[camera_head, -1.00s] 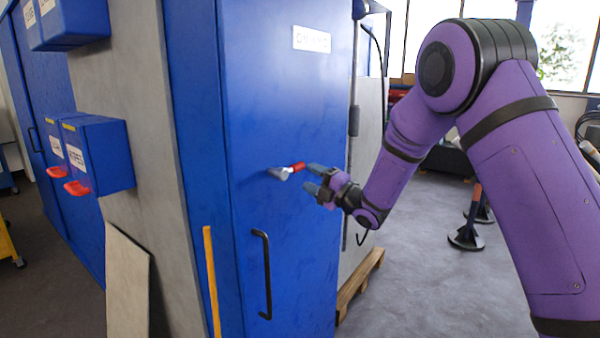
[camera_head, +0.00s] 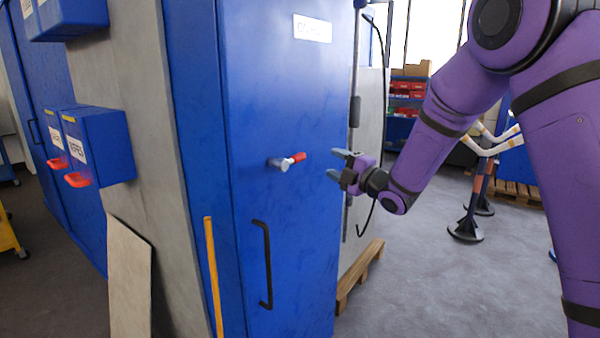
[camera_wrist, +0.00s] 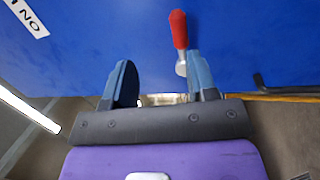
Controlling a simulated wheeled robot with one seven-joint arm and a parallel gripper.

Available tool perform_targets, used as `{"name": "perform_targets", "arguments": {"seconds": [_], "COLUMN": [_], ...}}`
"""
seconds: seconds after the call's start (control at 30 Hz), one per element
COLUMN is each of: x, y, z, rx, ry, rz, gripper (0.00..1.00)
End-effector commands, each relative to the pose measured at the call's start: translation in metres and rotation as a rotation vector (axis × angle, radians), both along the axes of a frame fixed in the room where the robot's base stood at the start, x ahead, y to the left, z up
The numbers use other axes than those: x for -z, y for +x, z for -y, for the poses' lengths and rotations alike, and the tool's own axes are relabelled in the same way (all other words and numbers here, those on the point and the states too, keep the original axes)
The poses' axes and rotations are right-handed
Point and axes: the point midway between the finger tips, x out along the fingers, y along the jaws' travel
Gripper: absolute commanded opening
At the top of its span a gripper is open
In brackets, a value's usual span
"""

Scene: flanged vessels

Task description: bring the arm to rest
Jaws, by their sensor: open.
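A metal handle with a red grip (camera_head: 288,161) sticks out of the blue door (camera_head: 290,100), left of my gripper. The red grip (camera_wrist: 179,30) also shows in the wrist view, beyond the right finger. My purple arm reaches in from the right.
A black bar handle (camera_head: 265,265) and a yellow strip (camera_head: 213,275) are low on the cabinet. Blue boxes with red tabs (camera_head: 100,148) hang on its left side. A wooden pallet (camera_head: 358,275) lies by its right edge. A black-footed stand (camera_head: 466,230) is on the floor at right, with clear floor before it.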

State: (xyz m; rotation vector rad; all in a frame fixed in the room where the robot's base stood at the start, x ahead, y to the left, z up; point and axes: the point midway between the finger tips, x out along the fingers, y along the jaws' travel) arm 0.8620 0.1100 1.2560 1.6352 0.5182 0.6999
Motion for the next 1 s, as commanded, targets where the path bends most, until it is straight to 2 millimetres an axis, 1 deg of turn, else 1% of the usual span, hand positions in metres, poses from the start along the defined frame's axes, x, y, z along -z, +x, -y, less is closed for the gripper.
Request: {"name": "perform_targets", "arguments": {"seconds": [0.03, 0.2, 0.27, 0.37, 0.47, 0.57, 0.67, 0.7, 0.77, 0.8, 0.87, 0.9, 0.97, 1.0], "x": [-0.016, -0.049, -0.060, -0.074, -0.085, -0.093, -0.098, -0.099, -0.100, -0.100, -0.099, -0.098, -0.096, -0.094], "y": [-0.003, -0.017, -0.025, -0.044, -0.067, -0.094, -0.126, -0.140, -0.162, -0.177, -0.200, -0.217, -0.241, -0.258], "z": [0.010, 0.048, 0.061, 0.084, 0.105, 0.125, 0.143, 0.149, 0.158, 0.163, 0.170, 0.174, 0.178, 0.180], "rx": [0.046, 0.213, 0.273, 0.371, 0.467, 0.561, 0.652, 0.688, 0.741, 0.776, 0.828, 0.860, 0.909, 0.942], "ry": [0.008, 0.059, 0.087, 0.140, 0.204, 0.277, 0.356, 0.389, 0.441, 0.474, 0.528, 0.564, 0.618, 0.653], "rz": [-0.042, -0.233, -0.302, -0.415, -0.528, -0.641, -0.753, -0.798, -0.864, -0.909, -0.975, -1.020, -1.086, -1.130], "gripper": [0.52, 0.52, 0.52, 0.52, 0.52, 0.52, 0.52, 0.52, 0.52, 0.52, 0.52, 0.52, 0.52, 0.52]}}
